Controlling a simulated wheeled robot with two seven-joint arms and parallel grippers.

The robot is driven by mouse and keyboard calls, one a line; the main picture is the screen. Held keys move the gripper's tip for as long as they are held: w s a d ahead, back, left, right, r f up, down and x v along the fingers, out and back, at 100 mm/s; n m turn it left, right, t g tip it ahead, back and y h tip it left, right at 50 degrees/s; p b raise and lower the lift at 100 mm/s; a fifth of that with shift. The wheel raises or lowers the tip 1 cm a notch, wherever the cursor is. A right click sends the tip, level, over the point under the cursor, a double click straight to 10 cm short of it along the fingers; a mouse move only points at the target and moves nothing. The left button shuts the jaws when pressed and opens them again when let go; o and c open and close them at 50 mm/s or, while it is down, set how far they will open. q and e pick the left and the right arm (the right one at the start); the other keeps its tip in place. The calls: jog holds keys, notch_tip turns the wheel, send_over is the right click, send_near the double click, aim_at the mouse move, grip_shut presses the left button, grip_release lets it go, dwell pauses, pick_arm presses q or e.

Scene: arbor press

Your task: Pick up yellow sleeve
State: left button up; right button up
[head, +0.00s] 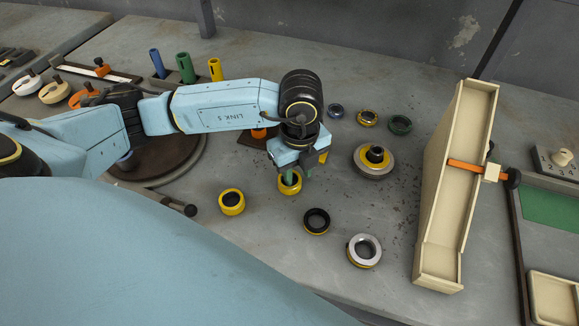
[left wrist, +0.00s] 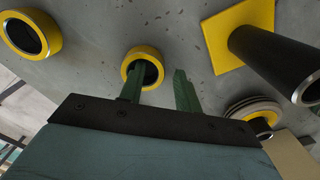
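A yellow sleeve (head: 290,187) with a dark bore stands on the grey bench under my left gripper (head: 290,172); it also shows in the left wrist view (left wrist: 128,68). The gripper's two green fingers (left wrist: 160,90) are apart. In the wrist view one finger overlaps the sleeve's bore and the other is to the right of its rim; whether either touches it I cannot tell. A second yellow sleeve (head: 231,203) stands to the left, also in the wrist view (left wrist: 52,32). A tall yellow tube (head: 215,70) stands at the back. My right gripper is not in view.
A black ring (head: 316,222) and a silver-topped ring (head: 364,251) lie in front right. A stepped round piece (head: 374,163) and several small rings are to the right. A cream tray (head: 433,200) stands farther right. A dark tube on a yellow plate (left wrist: 227,58) is close by.

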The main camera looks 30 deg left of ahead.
pick_arm(q)
grip_shut()
dwell(0.4)
